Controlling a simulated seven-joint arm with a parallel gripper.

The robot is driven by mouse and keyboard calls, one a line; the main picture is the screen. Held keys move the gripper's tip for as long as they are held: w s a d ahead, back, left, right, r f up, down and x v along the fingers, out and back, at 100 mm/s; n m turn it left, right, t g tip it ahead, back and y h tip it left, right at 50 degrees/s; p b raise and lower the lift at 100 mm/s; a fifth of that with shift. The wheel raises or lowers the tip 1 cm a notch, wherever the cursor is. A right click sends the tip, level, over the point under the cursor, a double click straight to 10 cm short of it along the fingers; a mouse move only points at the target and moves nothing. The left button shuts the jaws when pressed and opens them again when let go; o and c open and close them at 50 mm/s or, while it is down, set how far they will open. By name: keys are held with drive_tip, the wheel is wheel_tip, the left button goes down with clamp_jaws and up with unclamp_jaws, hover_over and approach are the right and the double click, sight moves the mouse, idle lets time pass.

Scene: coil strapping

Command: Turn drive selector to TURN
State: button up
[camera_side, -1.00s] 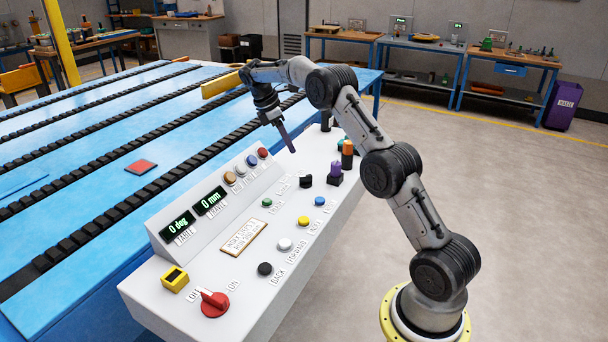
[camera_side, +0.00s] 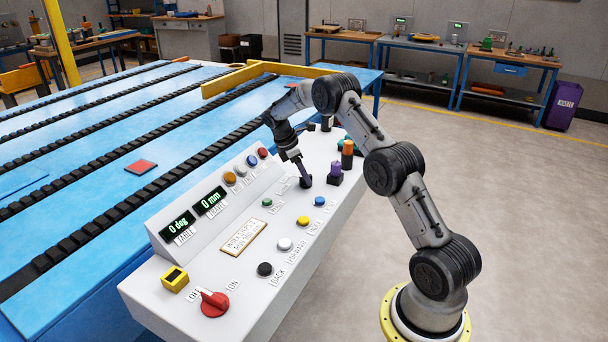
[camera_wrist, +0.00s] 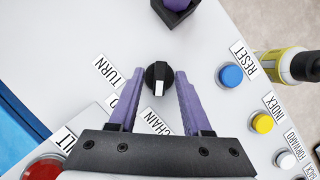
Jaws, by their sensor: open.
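The drive selector (camera_wrist: 158,74) is a black round knob with a white pointer bar. In the wrist view the bar points down, toward the CHAIN label (camera_wrist: 157,122). The TURN label (camera_wrist: 110,78) lies to its left, with another label partly hidden between. My gripper (camera_wrist: 160,72) is open, with one purple finger on each side of the knob and a narrow gap visible at both. In the side view my gripper (camera_side: 304,180) reaches down to the panel at the selector (camera_side: 306,183), which its fingers partly hide.
A dark block with a purple top (camera_side: 335,174) stands just right of the selector. Blue (camera_side: 319,201) and green (camera_side: 267,202) buttons sit nearby. A red rotary switch (camera_side: 214,303) is at the panel's near end. Both displays (camera_side: 178,226) read 0.

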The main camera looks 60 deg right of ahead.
clamp_jaws()
drive_tip(key=shift+m, duration=0.3)
idle(0.3)
drive_tip(key=m, duration=0.1)
drive_tip(key=m+y, duration=0.1)
drive_tip(key=m, duration=0.1)
drive_tip(key=shift+w+d+m+g, duration=0.1)
drive_tip(key=shift+w+m+g, duration=0.05)
drive_tip(key=shift+m+g, duration=0.2)
drive_tip(key=m+y, duration=0.1)
drive_tip(key=m, duration=0.1)
drive_tip(key=m+y, duration=0.1)
drive_tip(key=m, duration=0.1)
drive_tip(key=shift+d+m+g, duration=0.15)
drive_tip(key=shift+m+g, duration=0.1)
drive_tip(key=m+y, duration=0.1)
drive_tip(key=m, duration=0.3)
drive_tip(key=shift+d+m+y, duration=0.1)
drive_tip(key=shift+m+y, duration=0.2)
drive_tip(key=shift+y, duration=0.1)
drive_tip(key=shift+d+r+m+t+y, duration=0.1)
drive_tip(key=shift+m+t+y, duration=0.25)
drive_tip(key=shift+m, duration=0.75)
drive_tip(key=shift+m+t+y, duration=0.25)
drive_tip(key=shift+m+y, duration=0.1)
drive_tip(key=shift+m, duration=0.75)
